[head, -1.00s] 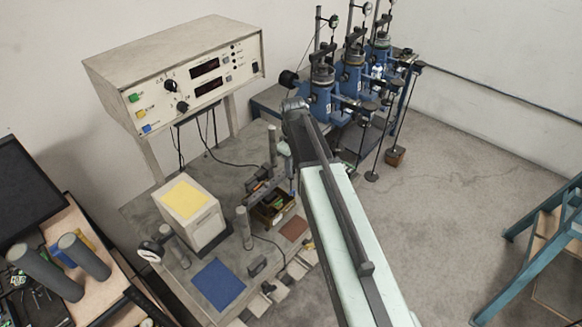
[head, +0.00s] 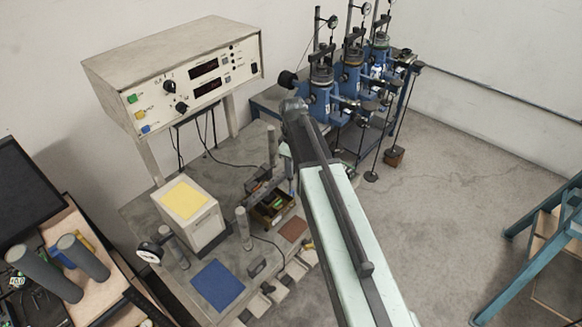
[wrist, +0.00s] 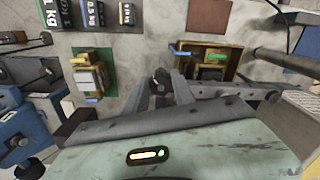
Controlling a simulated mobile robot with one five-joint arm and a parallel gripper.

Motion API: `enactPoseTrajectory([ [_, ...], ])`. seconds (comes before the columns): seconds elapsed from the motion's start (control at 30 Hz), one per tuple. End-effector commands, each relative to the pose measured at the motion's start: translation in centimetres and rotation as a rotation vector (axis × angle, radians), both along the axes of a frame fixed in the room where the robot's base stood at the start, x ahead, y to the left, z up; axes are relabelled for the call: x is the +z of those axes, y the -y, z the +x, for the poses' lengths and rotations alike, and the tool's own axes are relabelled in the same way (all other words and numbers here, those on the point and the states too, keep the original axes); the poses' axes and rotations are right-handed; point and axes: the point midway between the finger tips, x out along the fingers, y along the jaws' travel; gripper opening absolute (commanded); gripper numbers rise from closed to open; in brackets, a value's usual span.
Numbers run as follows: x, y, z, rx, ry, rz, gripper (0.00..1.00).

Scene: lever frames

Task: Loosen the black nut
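My gripper (wrist: 163,88) shows in the wrist view as two grey fingers standing apart. A dark round knob-like part (wrist: 160,77) shows between their tips. It may be the black nut, but it is small and dark, and I cannot tell whether the fingers touch it. In the head view my own arm covers the gripper and the spot beneath it. A black round knob (head: 288,79) sticks out at the left of the nearest blue test device (head: 321,100), just beyond the end of my arm.
A bench holds a cream box with a yellow top (head: 188,203), a blue mat (head: 218,284) and an open parts tray (head: 272,208). A control console (head: 180,80) stands behind. Weights (wrist: 95,14) lie at the wrist view's top left.

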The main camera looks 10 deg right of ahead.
Motion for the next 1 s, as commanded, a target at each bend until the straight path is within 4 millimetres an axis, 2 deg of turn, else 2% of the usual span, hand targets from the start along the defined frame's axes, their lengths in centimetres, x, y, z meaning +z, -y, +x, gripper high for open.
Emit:
enactPoseTrajectory([
  [0.03, 0.0, -0.2, -0.1, 0.002, -0.002, 0.003, 0.44],
  [0.07, 0.0, -0.1, -0.1, 0.002, -0.002, 0.003, 0.52],
  [0.47, 0.5, 0.0, 0.0, 0.000, 0.000, 0.000, 0.52],
  [0.57, 1.6, 0.0, 0.0, 0.000, 0.000, 0.000, 0.52],
  [0.9, 7.5, 0.0, -0.1, 0.000, -0.001, 0.001, 0.52],
  [1.0, 8.1, 0.0, -0.2, 0.000, -0.002, 0.001, 0.52],
])
